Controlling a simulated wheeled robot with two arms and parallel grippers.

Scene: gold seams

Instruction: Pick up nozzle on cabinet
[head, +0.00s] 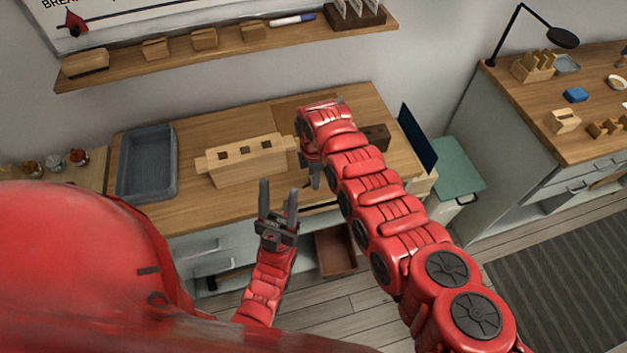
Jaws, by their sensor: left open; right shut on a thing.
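My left gripper (279,190) is open and empty, with its two fingers pointing up the picture near the cabinet's front edge. My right arm reaches over the cabinet (220,205) from the right. My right gripper (312,180) points down at the wooden top, just right of a pale wooden block with square holes (247,160). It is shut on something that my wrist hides. I cannot make out a nozzle in this view.
A grey tray (146,162) stands on the cabinet's left part. A dark wooden block (375,138) is behind my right arm. A shelf (220,45) with small blocks hangs above. A second counter (530,100) stands at right.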

